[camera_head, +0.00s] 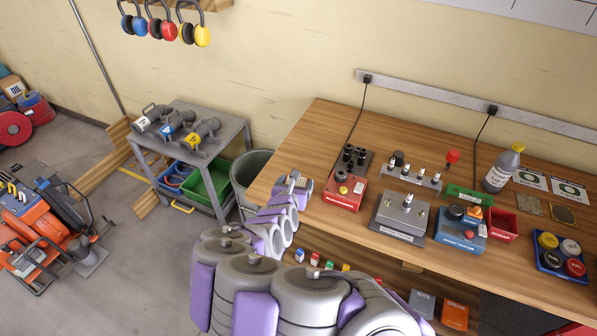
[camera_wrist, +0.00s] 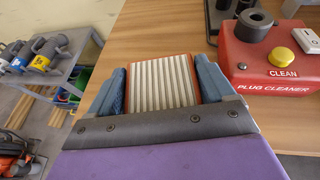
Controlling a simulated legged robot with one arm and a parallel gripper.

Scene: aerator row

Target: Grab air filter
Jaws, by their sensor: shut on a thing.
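The air filter (camera_wrist: 161,81) shows in the wrist view as a pale pleated panel with an orange-red rim. It sits between the two blue fingers of my gripper (camera_wrist: 160,85), which is shut on it. In the head view my gripper (camera_head: 294,183) is at the end of my grey and purple arm, over the left end of the wooden workbench (camera_head: 290,140). The filter is too small there to make out well. I cannot tell whether the filter touches the bench top.
A red plug cleaner (camera_head: 343,193) with a yellow button stands just right of my gripper. A grey metal plate fixture (camera_head: 400,218) and a blue device (camera_head: 460,232) stand farther right. A grey cart (camera_head: 225,136) with pipe parts and a bin (camera_head: 243,172) are left of the bench.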

